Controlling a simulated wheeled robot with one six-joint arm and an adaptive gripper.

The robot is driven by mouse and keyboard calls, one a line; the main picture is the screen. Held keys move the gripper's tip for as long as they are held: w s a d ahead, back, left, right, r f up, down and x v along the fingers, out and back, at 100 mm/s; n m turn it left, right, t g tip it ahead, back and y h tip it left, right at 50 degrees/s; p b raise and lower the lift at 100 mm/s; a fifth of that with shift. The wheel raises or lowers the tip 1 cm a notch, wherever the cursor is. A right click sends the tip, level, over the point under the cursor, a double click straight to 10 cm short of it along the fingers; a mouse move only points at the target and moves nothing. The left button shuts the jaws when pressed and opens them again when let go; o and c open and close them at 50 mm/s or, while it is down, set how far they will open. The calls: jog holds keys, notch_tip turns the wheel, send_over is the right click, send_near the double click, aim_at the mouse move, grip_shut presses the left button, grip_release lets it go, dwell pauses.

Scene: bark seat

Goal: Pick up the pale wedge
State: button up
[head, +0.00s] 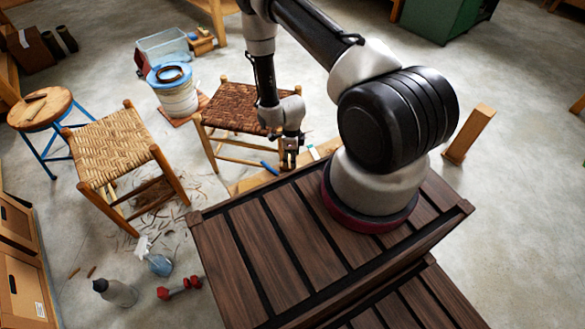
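My gripper (290,161) points down near the front right leg of the dark woven seat (238,106), above a low pale wooden board (246,183). Its dark fingers are small in the head view, and I cannot tell whether they are apart or hold anything. I cannot clearly make out a pale wedge. A small pale piece (314,152) shows just right of the gripper, but its shape is too small to tell. A blue-handled item (270,168) lies just left of the fingers.
A light woven stool (109,147) stands at the left, with bark scraps on the floor below it. A white bucket (176,98) with a blue rim stands behind. A spray bottle (158,264), grey bottle (116,292) and red dumbbell (180,288) are in front.

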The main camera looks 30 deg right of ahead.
jog(key=f, duration=0.4)
jog(key=shift+s+f, duration=0.2)
jog(key=shift+s, duration=0.15)
jog(key=c, duration=1)
jog(key=shift+r, duration=0.1)
